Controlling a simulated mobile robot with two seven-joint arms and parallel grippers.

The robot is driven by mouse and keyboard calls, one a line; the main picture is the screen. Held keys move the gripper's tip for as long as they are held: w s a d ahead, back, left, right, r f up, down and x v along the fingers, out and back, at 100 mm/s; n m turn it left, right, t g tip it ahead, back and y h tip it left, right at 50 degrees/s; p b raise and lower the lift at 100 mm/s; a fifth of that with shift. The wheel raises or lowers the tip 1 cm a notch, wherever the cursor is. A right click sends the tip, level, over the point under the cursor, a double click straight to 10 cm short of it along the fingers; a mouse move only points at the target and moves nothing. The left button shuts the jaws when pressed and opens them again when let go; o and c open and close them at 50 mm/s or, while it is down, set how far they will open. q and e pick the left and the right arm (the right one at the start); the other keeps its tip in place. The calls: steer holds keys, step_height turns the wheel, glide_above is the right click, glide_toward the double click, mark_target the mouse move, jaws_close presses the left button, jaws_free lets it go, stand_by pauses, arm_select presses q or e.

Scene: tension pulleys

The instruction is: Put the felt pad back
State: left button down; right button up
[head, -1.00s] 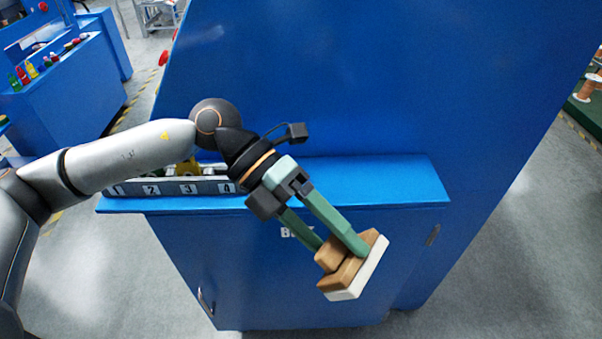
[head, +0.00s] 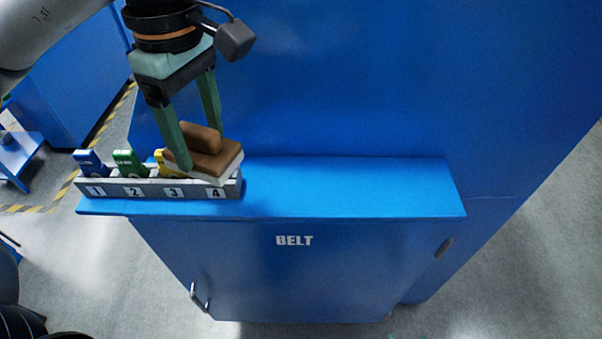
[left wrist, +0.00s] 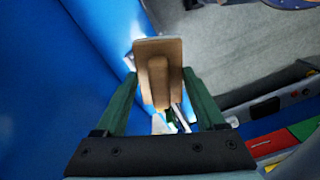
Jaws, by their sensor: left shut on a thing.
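The felt pad (head: 213,163) is a brown wooden block with a handle and a white layer underneath. My left gripper (head: 197,145) is shut on its handle and holds it, slightly tilted, over the slot 4 end of the grey numbered rack (head: 194,195). The pad hides the top of slot 4, and I cannot tell whether it touches the rack. In the left wrist view the pad (left wrist: 158,62) shows between the fingertips of the left gripper (left wrist: 160,80). My right gripper is not in view.
Blue (head: 90,160), green (head: 128,160) and yellow (head: 160,160) pieces stand in slots 1 to 3. The rack sits on the left of a blue ledge (head: 340,185) on a cabinet marked BELT (head: 295,240). The ledge right of the rack is clear.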

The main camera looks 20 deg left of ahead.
arm_select(q)
steer(key=shift+w+a+r, duration=0.2)
steer(key=shift+a+r, duration=0.2)
steer(key=shift+w+d, duration=0.15)
steer(key=shift+w, duration=0.1)
steer(key=w+d+f+p, duration=0.1)
steer(key=w+d+f, duration=0.1)
steer(key=d, duration=0.1)
steer(key=w+d+f+p, duration=0.1)
steer(key=w+d+f, duration=0.1)
steer(key=d+f, duration=0.1)
steer(key=w+d+f+p, duration=0.1)
steer(key=w+d+f, duration=0.2)
steer(key=shift+w+d+f, duration=0.1)
steer(key=shift+d+f, duration=0.1)
steer(key=shift+d, duration=0.15)
steer(key=shift+w+d+f, duration=0.2)
steer(key=shift+d+f, duration=0.1)
steer(key=shift+f, duration=0.05)
step_height(320, 180, down, 4)
steer(key=shift+w+d+r+p, duration=0.1)
steer(key=shift+w+r+p, duration=0.05)
steer(key=shift+p, duration=0.35)
jaws_free()
